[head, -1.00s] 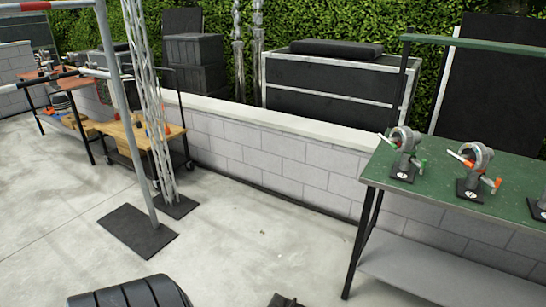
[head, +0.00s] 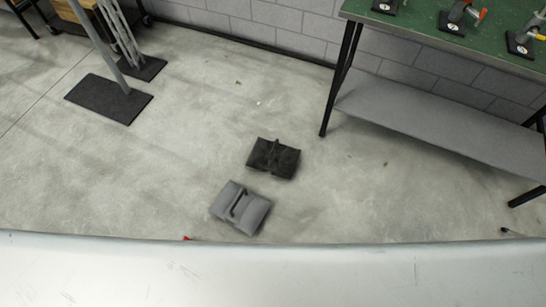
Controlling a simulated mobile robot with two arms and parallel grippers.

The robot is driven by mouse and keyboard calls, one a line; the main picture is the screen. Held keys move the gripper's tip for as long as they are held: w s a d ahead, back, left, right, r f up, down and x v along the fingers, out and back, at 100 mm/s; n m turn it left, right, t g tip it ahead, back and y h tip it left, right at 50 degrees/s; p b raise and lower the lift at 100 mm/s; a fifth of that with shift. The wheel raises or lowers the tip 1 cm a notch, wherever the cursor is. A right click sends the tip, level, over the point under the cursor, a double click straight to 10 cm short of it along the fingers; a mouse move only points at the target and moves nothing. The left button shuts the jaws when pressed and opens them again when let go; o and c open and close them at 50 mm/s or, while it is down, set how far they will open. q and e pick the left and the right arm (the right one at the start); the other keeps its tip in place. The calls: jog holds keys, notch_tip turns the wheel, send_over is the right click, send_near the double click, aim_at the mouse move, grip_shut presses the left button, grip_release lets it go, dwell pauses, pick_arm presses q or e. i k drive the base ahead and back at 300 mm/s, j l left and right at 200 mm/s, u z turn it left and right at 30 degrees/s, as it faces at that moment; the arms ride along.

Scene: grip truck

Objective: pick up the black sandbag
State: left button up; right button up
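The black sandbag (head: 273,159) lies flat on the concrete floor near the middle of the head view, with a dark handle strap across its top. A grey sandbag (head: 240,208) with a dark handle lies just below and to the left of it, close by. Neither of my grippers is in view, and nothing is touching the black sandbag.
A green-topped workbench (head: 425,32) with clamps on it and a grey lower shelf (head: 440,112) stands at the right. Black base plates (head: 108,98) with metal poles lie at the upper left. A pale curved surface (head: 270,275) fills the bottom edge. Open floor surrounds the bags.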

aim_at(281, 159)
jog(key=z, duration=2.2)
jog(key=u, duration=0.75)
jog(key=i+u, duration=0.15)
jog(key=u, duration=0.3)
jog(key=i+u, duration=0.15)
jog(key=u, duration=0.3)
jog(key=i+u, duration=0.15)
jog(key=u, duration=0.3)
jog(key=i+u, duration=0.15)
jog(key=u, duration=0.3)
